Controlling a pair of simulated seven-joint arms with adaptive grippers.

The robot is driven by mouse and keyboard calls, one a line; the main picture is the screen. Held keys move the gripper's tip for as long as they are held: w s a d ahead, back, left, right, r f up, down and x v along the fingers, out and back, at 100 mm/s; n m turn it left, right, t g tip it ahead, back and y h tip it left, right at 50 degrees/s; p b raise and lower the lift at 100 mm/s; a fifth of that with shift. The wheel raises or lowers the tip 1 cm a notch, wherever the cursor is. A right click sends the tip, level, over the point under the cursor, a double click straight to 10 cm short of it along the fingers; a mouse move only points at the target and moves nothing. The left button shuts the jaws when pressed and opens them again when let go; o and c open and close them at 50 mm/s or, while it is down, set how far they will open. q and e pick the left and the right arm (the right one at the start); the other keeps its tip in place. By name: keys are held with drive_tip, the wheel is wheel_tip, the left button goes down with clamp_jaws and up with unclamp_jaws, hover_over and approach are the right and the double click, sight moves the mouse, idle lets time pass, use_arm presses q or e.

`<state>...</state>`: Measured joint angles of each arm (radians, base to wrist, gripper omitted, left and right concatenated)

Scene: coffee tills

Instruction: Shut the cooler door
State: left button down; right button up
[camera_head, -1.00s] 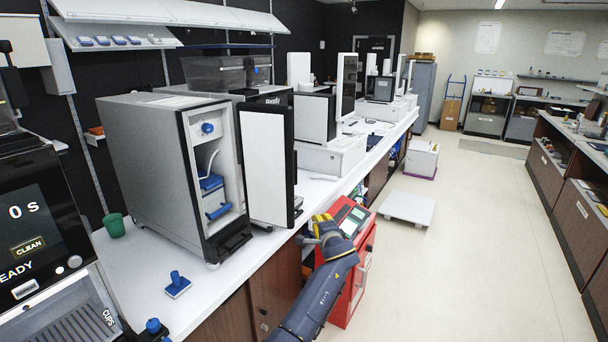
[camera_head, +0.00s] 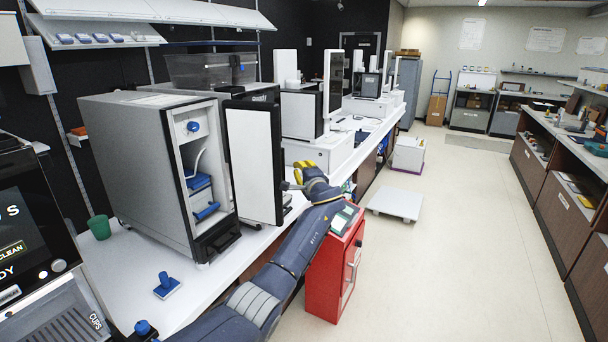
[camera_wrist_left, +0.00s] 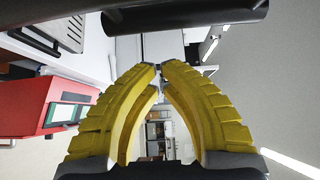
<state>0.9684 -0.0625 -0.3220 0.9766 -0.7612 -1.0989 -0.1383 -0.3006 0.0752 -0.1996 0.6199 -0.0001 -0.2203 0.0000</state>
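The cooler (camera_head: 135,170) is a grey box on the white counter, its front facing right. Its door (camera_head: 250,165) stands open, hinged at the front's right side, with its white inner face showing. Inside the cooler are blue parts and a white hose. My left gripper (camera_head: 299,172) is just right of the door's free edge, over the counter's front edge, apparently apart from the door. In the left wrist view its yellow fingers (camera_wrist_left: 159,68) meet at the tips with nothing between them. My right gripper is not in view.
A red cabinet (camera_head: 325,275) stands on the floor beside the counter, below my left forearm. A blue-handled tamper (camera_head: 167,286) and a green cup (camera_head: 99,227) are on the counter. White machines (camera_head: 320,150) stand behind the door.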

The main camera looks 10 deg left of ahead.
use_arm(q)
drive_tip(key=shift+s+a, duration=0.4)
drive_tip(key=shift+a, duration=0.3)
drive_tip(key=shift+s+a, duration=0.4)
drive_tip(key=shift+a, duration=0.25)
idle(0.3)
